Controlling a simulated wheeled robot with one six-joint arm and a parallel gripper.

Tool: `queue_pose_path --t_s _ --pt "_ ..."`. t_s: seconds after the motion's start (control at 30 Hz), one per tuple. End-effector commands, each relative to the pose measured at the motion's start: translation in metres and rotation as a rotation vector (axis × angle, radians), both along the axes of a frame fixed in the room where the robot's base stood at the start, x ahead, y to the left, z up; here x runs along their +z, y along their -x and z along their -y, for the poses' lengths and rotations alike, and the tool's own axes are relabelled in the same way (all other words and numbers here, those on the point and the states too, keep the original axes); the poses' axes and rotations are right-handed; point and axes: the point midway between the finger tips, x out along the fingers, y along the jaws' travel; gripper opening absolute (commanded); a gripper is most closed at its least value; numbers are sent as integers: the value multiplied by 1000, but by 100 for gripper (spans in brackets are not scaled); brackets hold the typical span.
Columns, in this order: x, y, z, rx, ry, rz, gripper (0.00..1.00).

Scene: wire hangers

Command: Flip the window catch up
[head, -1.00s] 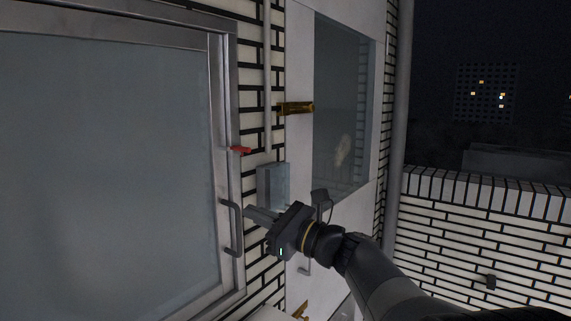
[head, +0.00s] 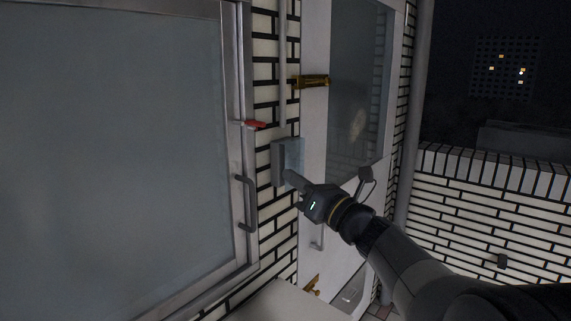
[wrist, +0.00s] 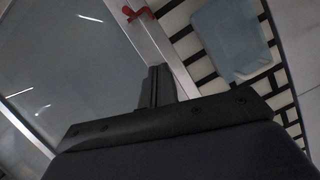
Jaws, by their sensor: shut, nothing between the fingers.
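The window catch (head: 255,125) is a small red lever on the right side of the window's metal frame (head: 243,60). It sticks out sideways to the right in the head view. In the wrist view the red catch (wrist: 137,13) shows at the top, beyond the fingers. My gripper (head: 290,177) is shut and empty. In the head view it is below and to the right of the catch, apart from it, in front of the grey wall box. In the wrist view the shut fingers (wrist: 157,86) point up toward the catch.
A grey bar handle (head: 249,203) stands on the window frame below the catch. A grey box (head: 288,155) is on the brick wall beside the frame. A white door (head: 313,130) with a brass hinge (head: 311,81) is to the right. A ledge (head: 270,301) lies below.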

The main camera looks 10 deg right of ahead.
Motion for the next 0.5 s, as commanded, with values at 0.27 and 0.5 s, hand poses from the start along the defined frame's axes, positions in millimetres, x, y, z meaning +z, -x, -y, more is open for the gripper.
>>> queue_pose_path --t_s 0.27,0.5 --pt "20 -43 -38 5 1 -1 0" --pt "44 -72 -56 0 2 2 0"
